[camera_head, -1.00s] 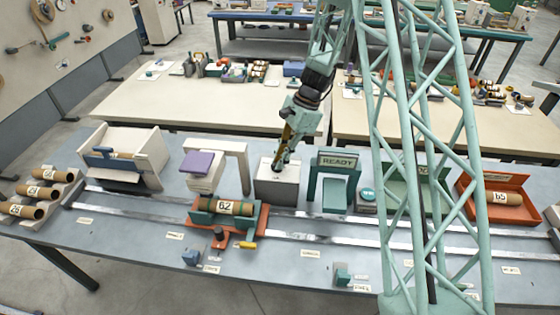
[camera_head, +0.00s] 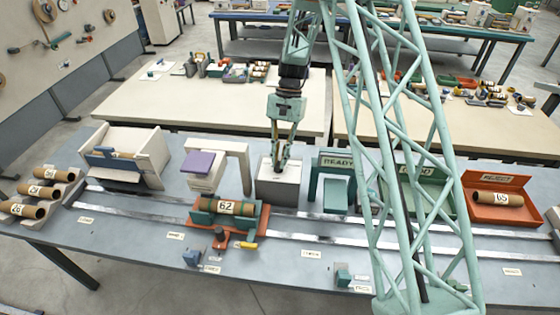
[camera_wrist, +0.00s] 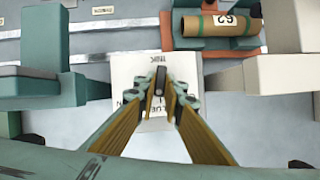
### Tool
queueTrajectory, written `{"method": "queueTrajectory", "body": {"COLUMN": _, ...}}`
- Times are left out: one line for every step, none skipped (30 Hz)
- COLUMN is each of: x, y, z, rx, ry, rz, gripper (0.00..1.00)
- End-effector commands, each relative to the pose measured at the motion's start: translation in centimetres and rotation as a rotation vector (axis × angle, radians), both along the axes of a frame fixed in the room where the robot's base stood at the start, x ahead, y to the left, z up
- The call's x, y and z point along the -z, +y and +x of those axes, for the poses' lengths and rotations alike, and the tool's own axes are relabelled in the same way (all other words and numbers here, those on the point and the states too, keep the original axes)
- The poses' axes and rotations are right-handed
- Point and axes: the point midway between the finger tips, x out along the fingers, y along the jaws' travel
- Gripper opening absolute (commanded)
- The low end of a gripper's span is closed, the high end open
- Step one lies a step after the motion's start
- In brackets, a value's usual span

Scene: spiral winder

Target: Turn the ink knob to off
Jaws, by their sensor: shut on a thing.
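The ink unit (camera_head: 278,184) is a light grey box standing behind the rails on the blue-grey bench. Its white top (camera_wrist: 128,70) carries the label INK and other lettering, partly covered by my fingers. The dark ink knob (camera_wrist: 159,82) stands on this top, between my fingertips. My gripper (camera_head: 279,168) points down onto the box from above. In the wrist view my gripper (camera_wrist: 160,90) is shut on the knob, with its yellow-sided fingers on either side. The knob's exact pointer setting is hard to read.
A carriage (camera_head: 230,216) with a brown tube marked 62 sits in front of the box. A white stand with a purple block (camera_head: 200,163) is to the left. A green READY frame (camera_head: 336,162) is close on the right.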

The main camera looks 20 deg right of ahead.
Motion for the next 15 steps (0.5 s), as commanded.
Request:
{"method": "queueTrajectory", "body": {"x": 0.03, "y": 0.12, "z": 0.03, "rx": -0.036, "ry": 0.000, "rz": 0.000, "gripper": 0.00}}
{"method": "queueTrajectory", "body": {"x": 0.03, "y": 0.14, "z": 0.03, "rx": -0.056, "ry": 0.000, "rz": -0.001, "gripper": 0.00}}
{"method": "queueTrajectory", "body": {"x": 0.03, "y": 0.19, "z": 0.06, "rx": -0.079, "ry": 0.000, "rz": 0.000, "gripper": 0.00}}
{"method": "queueTrajectory", "body": {"x": 0.03, "y": 0.20, "z": 0.08, "rx": -0.096, "ry": 0.000, "rz": 0.001, "gripper": 0.00}}
{"method": "queueTrajectory", "body": {"x": 0.03, "y": 0.19, "z": 0.11, "rx": -0.110, "ry": 0.000, "rz": 0.000, "gripper": 0.00}}
{"method": "queueTrajectory", "body": {"x": 0.04, "y": 0.18, "z": 0.11, "rx": -0.130, "ry": 0.000, "rz": 0.000, "gripper": 0.00}}
{"method": "queueTrajectory", "body": {"x": 0.03, "y": 0.19, "z": 0.10, "rx": -0.142, "ry": 0.000, "rz": 0.000, "gripper": 0.00}}
{"method": "queueTrajectory", "body": {"x": 0.03, "y": 0.20, "z": 0.10, "rx": -0.152, "ry": 0.000, "rz": 0.000, "gripper": 0.00}}
{"method": "queueTrajectory", "body": {"x": 0.03, "y": 0.20, "z": 0.09, "rx": -0.163, "ry": 0.000, "rz": 0.000, "gripper": 0.00}}
{"method": "queueTrajectory", "body": {"x": 0.02, "y": 0.20, "z": 0.08, "rx": -0.171, "ry": 0.001, "rz": 0.000, "gripper": 0.00}}
{"method": "queueTrajectory", "body": {"x": 0.02, "y": 0.19, "z": 0.07, "rx": -0.178, "ry": 0.001, "rz": 0.001, "gripper": 0.00}}
{"method": "queueTrajectory", "body": {"x": 0.02, "y": 0.19, "z": 0.06, "rx": -0.186, "ry": 0.001, "rz": 0.001, "gripper": 0.00}}
{"method": "queueTrajectory", "body": {"x": 0.02, "y": 0.18, "z": 0.05, "rx": -0.191, "ry": 0.001, "rz": 0.001, "gripper": 0.00}}
{"method": "queueTrajectory", "body": {"x": 0.02, "y": 0.18, "z": 0.05, "rx": -0.194, "ry": 0.001, "rz": 0.001, "gripper": 0.00}}
{"method": "queueTrajectory", "body": {"x": 0.02, "y": 0.17, "z": 0.05, "rx": -0.197, "ry": 0.001, "rz": 0.000, "gripper": 0.00}}
